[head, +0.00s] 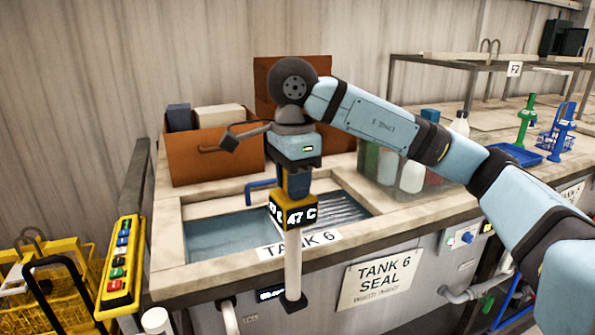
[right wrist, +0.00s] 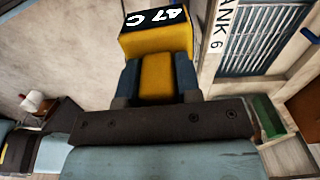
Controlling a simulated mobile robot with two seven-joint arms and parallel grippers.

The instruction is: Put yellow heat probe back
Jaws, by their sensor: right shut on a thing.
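The yellow heat probe (head: 293,214) is held upright in my right gripper (head: 295,184). Its black display reads 47 C, and a white shaft hangs below it to a dark tip in front of the tank 6 counter's front face. In the right wrist view the yellow probe body (right wrist: 157,45) sits between the two dark blue fingers of my right gripper (right wrist: 157,84). The tank 6 basin (head: 215,236) lies behind the probe, with a ribbed metal part on its right. The probe's shaft is hidden in the wrist view. My left gripper is not in view.
Brown boxes (head: 208,155) stand behind the basin. Bottles (head: 412,176), a blue tray (head: 515,154) and a green stand (head: 526,122) are to the right. A yellow button panel (head: 121,262) and yellow baskets (head: 50,295) are at left. A Tank 6 Seal sign (head: 380,279) is on the front.

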